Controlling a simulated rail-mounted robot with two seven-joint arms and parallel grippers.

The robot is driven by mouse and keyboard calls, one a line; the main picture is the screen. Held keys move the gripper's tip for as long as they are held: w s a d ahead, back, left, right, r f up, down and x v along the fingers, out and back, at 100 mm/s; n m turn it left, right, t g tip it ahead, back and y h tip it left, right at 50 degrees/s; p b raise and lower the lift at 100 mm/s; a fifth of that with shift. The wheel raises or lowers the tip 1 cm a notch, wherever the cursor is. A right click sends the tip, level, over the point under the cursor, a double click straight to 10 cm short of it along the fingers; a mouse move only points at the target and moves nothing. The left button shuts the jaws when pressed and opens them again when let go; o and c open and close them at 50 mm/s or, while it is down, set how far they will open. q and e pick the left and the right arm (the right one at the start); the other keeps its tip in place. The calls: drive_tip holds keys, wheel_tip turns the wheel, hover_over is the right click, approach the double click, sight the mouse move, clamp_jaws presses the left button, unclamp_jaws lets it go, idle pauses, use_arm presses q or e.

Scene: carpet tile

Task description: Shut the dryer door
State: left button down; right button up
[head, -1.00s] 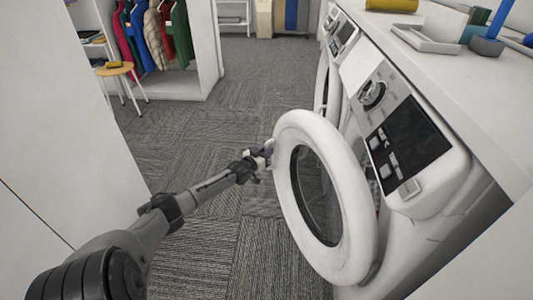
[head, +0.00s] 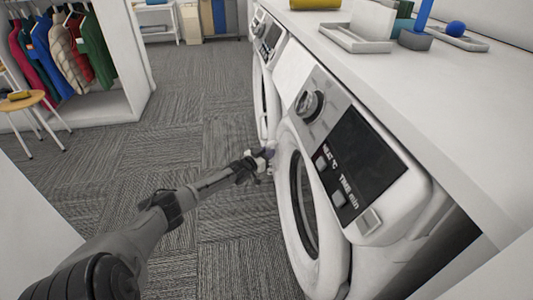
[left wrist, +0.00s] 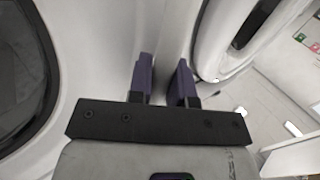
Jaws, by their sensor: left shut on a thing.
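The dryer door (head: 284,228) is a thick white ring with a dark round window, on the front of the nearer white machine. It stands slightly ajar, at a small angle to the dryer body (head: 385,225). My left gripper (head: 268,155) is at the door's far left edge. In the left wrist view its two purple fingers (left wrist: 164,82) are shut on the white door rim between them. The dark door window (left wrist: 18,75) shows at the left of that view. The exact contact is partly hidden in the head view. My right gripper is in neither view.
A second white machine (head: 262,85) stands beyond the dryer. A white counter (head: 440,95) above holds trays and a blue ball (head: 456,29). A stool (head: 22,103) and clothes rack (head: 90,100) are at the left. The carpet (head: 190,75) between is clear.

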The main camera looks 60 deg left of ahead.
use_arm(q)
drive_tip(key=shift+f, duration=0.15)
drive_tip(key=shift+d, duration=0.1)
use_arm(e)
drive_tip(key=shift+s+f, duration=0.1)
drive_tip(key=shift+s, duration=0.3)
use_arm(q)
drive_tip(key=c, duration=1.5)
unclamp_jaws()
drive_tip(key=shift+f, duration=0.1)
drive_tip(key=shift+o, duration=1.4)
drive_tip(key=shift+w, duration=0.4)
drive_tip(key=shift+o, duration=0.7)
drive_tip(key=shift+r, duration=0.3)
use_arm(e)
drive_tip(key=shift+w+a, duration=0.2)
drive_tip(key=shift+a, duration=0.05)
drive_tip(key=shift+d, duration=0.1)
use_arm(q)
drive_tip(key=shift+s+r, duration=0.1)
drive_tip(key=shift+s, duration=0.05)
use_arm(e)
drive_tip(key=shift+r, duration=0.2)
